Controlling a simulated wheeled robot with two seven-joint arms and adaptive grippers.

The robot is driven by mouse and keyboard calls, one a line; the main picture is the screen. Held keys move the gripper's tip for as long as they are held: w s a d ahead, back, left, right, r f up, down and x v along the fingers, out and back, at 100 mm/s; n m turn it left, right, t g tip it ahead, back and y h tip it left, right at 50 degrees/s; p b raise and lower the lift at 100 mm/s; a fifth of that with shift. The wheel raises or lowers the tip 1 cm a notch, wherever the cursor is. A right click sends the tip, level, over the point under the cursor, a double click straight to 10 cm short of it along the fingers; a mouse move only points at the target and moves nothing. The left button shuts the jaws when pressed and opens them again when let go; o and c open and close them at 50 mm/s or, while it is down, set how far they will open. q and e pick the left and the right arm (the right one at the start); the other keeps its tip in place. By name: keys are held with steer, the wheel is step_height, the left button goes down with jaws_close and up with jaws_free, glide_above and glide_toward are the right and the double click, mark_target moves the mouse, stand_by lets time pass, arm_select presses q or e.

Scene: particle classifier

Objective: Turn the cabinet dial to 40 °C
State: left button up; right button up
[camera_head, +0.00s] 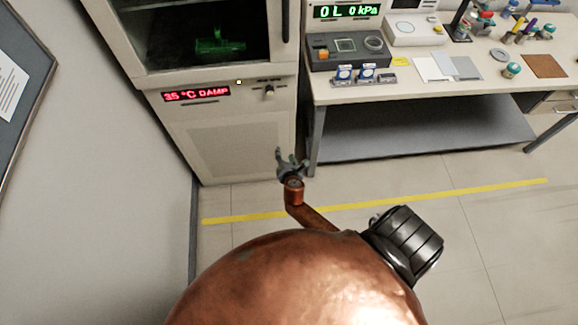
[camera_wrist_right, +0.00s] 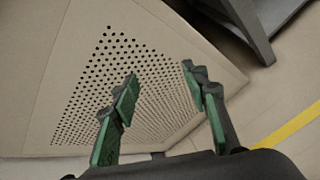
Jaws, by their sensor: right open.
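The beige cabinet (camera_head: 215,110) stands at the back left in the head view. Its red display (camera_head: 196,95) reads "35 °C DAMP". My left gripper does not show.
A workbench (camera_head: 420,90) with instruments and small jars stands right of the cabinet; its leg (camera_head: 316,145) is close to my right gripper. A yellow line (camera_head: 450,192) runs across the open floor. A framed board (camera_head: 25,85) is at the far left.

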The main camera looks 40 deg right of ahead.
steer(key=shift+m+g+y, duration=0.3)
steer(key=shift+m+g, duration=0.2)
steer(key=shift+m, duration=0.2)
steer(key=shift+s+a+f, duration=0.1)
steer(key=shift+s+f, duration=0.4)
steer(key=shift+f, duration=0.35)
steer(key=shift+s+d+f, duration=0.1)
steer(key=shift+s+f, duration=0.45)
steer(key=shift+f, duration=0.3)
steer(key=shift+s+a+f, duration=0.1)
steer(key=shift+s+f, duration=0.4)
steer(key=shift+f, duration=0.35)
